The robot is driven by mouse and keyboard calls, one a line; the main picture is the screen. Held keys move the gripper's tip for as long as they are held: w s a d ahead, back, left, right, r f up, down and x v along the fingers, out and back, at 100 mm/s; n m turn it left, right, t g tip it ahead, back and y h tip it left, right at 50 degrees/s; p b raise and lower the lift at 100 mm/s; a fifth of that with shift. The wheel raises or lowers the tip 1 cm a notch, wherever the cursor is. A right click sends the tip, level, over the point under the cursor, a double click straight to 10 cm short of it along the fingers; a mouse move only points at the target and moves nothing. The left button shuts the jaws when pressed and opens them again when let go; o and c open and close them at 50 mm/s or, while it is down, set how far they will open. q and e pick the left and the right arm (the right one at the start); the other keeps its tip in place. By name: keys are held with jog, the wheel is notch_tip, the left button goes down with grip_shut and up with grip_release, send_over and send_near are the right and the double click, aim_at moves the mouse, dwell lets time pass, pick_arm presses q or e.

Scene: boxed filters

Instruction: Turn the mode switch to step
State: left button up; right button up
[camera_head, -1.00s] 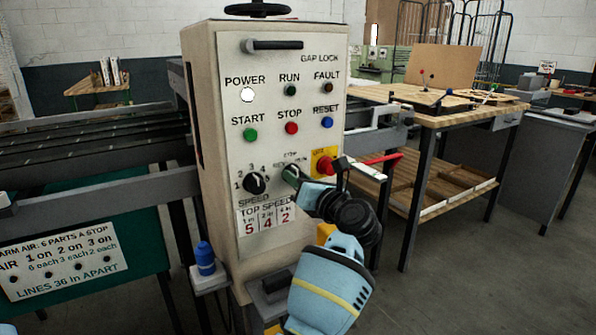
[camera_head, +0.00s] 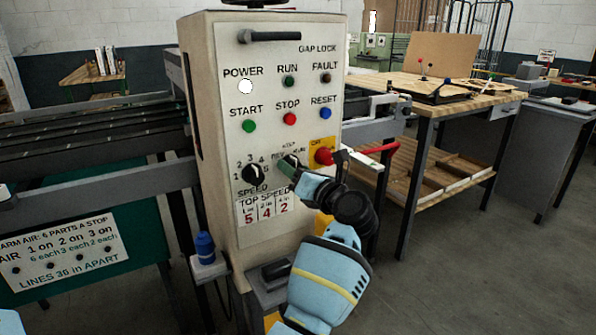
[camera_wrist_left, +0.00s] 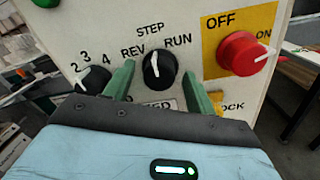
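The mode switch (camera_wrist_left: 158,72) is a black round knob with a white line, on the pale panel. REV is printed at its left, STEP above and RUN at its right. The white line stands nearly upright, toward STEP, but its exact setting is hard to tell. My left gripper (camera_wrist_left: 160,78) has its two green fingers apart, one on each side of the knob. I cannot tell whether they touch it. In the head view the left gripper (camera_head: 288,168) is at the panel and partly hides the switch. My right gripper is not in view.
The red OFF/ON knob (camera_wrist_left: 241,53) on a yellow plate is close at the right. The black speed knob (camera_wrist_left: 93,80) is close at the left. A wooden workbench (camera_head: 480,105) stands right of the control cabinet (camera_head: 217,110). A blue bottle-like item (camera_head: 205,247) stands left.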

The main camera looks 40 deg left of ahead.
pick_arm(q)
jog(key=v, duration=0.8)
jog(key=shift+b, duration=0.45)
jog(key=shift+a+f, duration=0.1)
